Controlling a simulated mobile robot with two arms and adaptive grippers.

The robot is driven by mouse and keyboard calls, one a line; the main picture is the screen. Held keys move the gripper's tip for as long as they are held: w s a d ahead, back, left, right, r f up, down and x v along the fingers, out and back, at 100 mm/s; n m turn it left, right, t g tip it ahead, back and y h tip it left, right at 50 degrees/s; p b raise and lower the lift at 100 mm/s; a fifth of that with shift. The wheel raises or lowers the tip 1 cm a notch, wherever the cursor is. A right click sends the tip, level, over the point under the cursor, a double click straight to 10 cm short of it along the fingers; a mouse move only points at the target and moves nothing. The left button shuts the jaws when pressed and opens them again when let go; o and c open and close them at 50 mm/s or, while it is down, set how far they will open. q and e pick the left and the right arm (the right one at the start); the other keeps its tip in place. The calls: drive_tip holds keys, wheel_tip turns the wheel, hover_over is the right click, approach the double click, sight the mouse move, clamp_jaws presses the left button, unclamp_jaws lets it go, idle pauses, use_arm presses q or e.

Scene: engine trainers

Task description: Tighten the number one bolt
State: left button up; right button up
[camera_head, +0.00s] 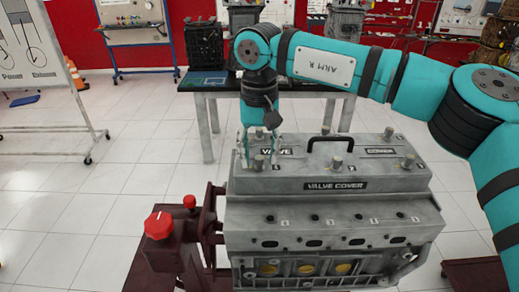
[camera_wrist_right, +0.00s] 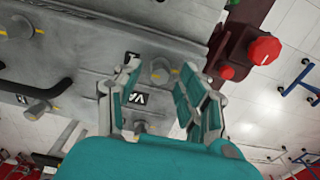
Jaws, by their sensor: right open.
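The grey valve cover (camera_head: 330,186) sits on the engine block, with several bolts standing on its top. My right gripper (camera_head: 259,158) points down over the cover's left end, its fingers spread and empty. A bolt (camera_head: 259,163) stands below its fingertips. In the right wrist view this bolt (camera_wrist_right: 160,70) shows between the two open fingers (camera_wrist_right: 160,75), with no clear contact. Another bolt (camera_wrist_right: 139,127) lies nearer the palm in that view. The number markings near these bolts are too small or hidden to read. My left gripper is out of view.
A black handle (camera_head: 325,143) arches over the cover's middle. The red-brown engine stand with a red knob (camera_head: 159,225) is at the left. A table (camera_head: 212,92) stands behind the engine.

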drive_tip(key=shift+s, duration=0.1)
clamp_jaws()
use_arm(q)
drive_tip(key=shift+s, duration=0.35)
